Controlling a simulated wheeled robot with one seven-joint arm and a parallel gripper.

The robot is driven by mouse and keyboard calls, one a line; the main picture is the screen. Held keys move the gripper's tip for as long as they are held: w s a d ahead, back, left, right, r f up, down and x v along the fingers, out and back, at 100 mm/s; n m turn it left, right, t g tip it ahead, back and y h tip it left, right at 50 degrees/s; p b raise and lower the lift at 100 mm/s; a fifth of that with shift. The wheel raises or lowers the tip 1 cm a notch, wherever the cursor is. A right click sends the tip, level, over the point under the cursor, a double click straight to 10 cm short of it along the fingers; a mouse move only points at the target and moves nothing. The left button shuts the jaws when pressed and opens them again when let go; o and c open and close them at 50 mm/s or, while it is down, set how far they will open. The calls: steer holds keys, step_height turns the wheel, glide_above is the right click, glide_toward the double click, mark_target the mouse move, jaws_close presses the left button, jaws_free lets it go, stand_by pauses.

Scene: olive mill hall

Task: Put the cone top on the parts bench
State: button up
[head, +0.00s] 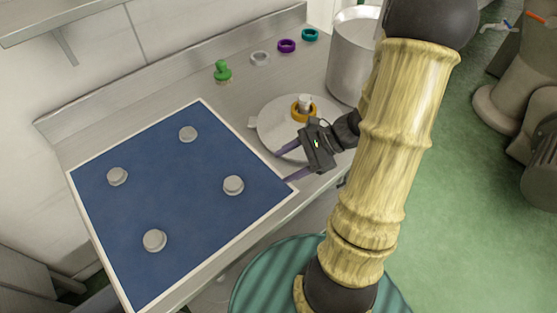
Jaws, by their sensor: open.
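My gripper (286,165) is open and empty, with its two purple fingers spread at the front left edge of a round pale plate (268,125). A yellow-orange ring with a white knob-like piece (305,101) in its middle sits on that plate, behind my gripper. A green piece with a knobbed, narrowing top (222,71) stands on the steel bench (150,85) near the wall. I cannot tell for sure which piece is the cone top. My arm hides part of the bench's right side.
A blue mat with a pale border (150,210) lies at the left, bearing several grey round knobs. Grey (260,58), purple (286,46) and teal (310,34) rings lie along the back. A tall metal pot (350,60) stands right of the plate. A shelf (60,18) overhangs upper left.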

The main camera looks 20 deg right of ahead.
steer(key=s+n+g+h, duration=0.1)
steer(key=s+a+n+g+h, duration=0.1)
steer(key=n, duration=0.1)
steer(key=s+a+n+g+h, duration=0.1)
steer(key=n, duration=0.1)
steer(key=shift+s+a+f+h, duration=0.15)
steer(key=shift+s+f+h, duration=0.15)
steer(key=shift+h, duration=0.1)
steer(key=n+h, duration=0.2)
steer(key=n, duration=0.1)
steer(key=shift+s+a+g, duration=0.1)
steer(key=shift+s+g, duration=0.2)
steer(key=shift+s, duration=0.05)
steer(key=shift+r+n+h, duration=0.2)
steer(key=shift+n+h, duration=0.7)
steer(key=shift+n, duration=0.3)
steer(key=w+r+n+t+h, duration=0.1)
steer(key=n, duration=0.1)
steer(key=w+a+r+n+t+h, duration=0.1)
steer(key=n, duration=0.2)
steer(key=r+n+t+h, duration=0.1)
steer(key=n, duration=0.1)
steer(key=shift+w+a+r+t, duration=0.3)
steer(key=shift+w+t, duration=0.1)
